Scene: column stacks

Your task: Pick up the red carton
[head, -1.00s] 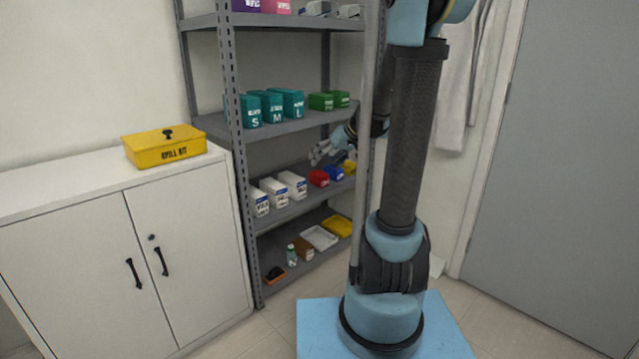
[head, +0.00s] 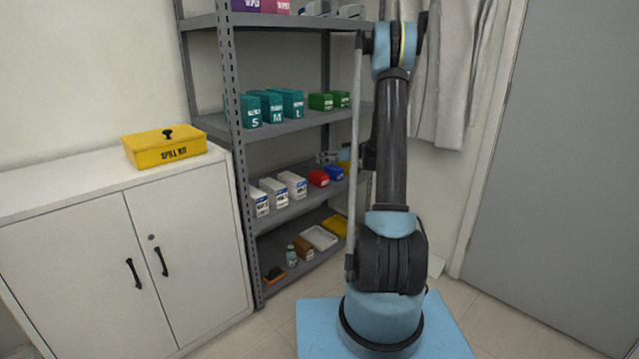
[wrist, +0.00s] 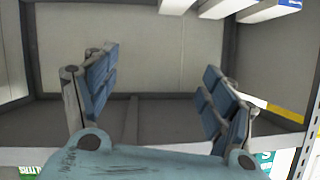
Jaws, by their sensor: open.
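The red carton (head: 318,178) stands on the third shelf down in the head view, between the white cartons and a blue carton. My gripper (head: 327,157) shows small just above and behind the red and blue cartons in that view, partly hidden by my arm. In the wrist view my gripper (wrist: 157,88) is open, its two blue-padded fingers wide apart with nothing between them. I cannot make out the red carton in the wrist view.
White cartons (head: 275,192) stand left of the red carton, and a blue carton (head: 335,173) stands close on its right. The shelf above holds teal boxes (head: 272,106) and green boxes (head: 321,101). The grey rack upright (head: 235,150) is at the left.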

